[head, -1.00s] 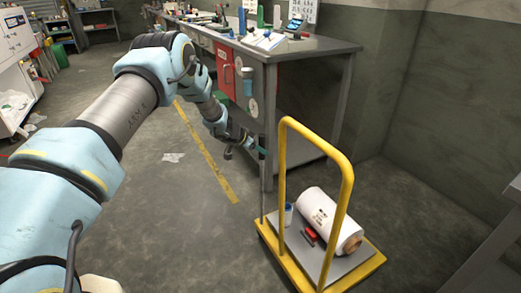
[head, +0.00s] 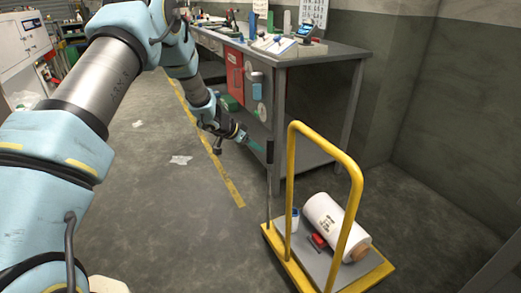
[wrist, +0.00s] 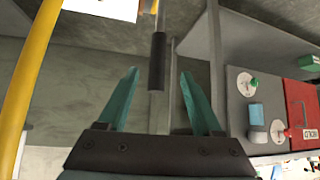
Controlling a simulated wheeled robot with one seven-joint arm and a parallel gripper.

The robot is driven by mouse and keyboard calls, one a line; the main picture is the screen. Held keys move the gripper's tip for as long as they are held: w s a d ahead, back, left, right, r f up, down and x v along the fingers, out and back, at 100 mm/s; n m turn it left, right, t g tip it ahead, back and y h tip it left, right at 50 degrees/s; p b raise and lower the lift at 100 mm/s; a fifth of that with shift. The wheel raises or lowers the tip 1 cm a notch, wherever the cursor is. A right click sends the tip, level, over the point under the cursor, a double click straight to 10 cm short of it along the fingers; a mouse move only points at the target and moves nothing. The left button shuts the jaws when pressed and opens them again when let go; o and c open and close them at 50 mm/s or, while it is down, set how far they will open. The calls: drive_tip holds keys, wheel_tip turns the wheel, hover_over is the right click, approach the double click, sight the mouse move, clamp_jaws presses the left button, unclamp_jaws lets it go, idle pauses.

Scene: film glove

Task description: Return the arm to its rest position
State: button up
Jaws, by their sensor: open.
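My arm reaches from the left of the head view toward the yellow cart. My gripper (head: 259,147) is small there, close to a thin upright rod with a black grip (head: 269,153) at the cart's near left corner. In the wrist view my gripper (wrist: 159,74) has its two teal fingers spread, with nothing held between them. The black grip (wrist: 157,62) shows in line with the gap, around the fingertips; whether it is just beyond them I cannot tell.
The yellow cart (head: 352,205) carries a large white roll (head: 335,226), a small white-and-blue container (head: 292,220) and a red item (head: 319,241). A workbench (head: 335,50) with tools stands behind. Open floor (head: 180,225) lies to the cart's left.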

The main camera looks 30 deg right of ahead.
drive_tip(key=shift+a+r, duration=0.35)
drive_tip(key=shift+a, duration=0.05)
drive_tip(key=w+a+r+n+t+y+p, duration=0.3)
drive_tip(key=a+r, duration=0.5)
drive_tip(key=a, duration=0.6)
drive_tip(key=w+a+r+n+t+y+p, duration=0.15)
drive_tip(key=w+a+r+n, duration=0.3)
drive_tip(key=a+r, duration=0.6)
drive_tip(key=s+a+n+y, duration=0.3)
drive_tip(key=s+a, duration=0.2)
drive_tip(key=a, duration=0.8)
drive_tip(key=s+a+r+n+g+p, duration=0.1)
drive_tip(key=s+a+r+n+g, duration=0.1)
drive_tip(key=s+a, duration=0.4)
drive_tip(key=s+a+r+n+g+y+p, duration=0.1)
drive_tip(key=s+a, duration=0.4)
drive_tip(key=s, duration=0.7)
drive_tip(key=shift+s+a+r+n+g+p, duration=0.2)
drive_tip(key=shift+a+r+n+g+p, duration=0.3)
drive_tip(key=shift+r+n, duration=0.6)
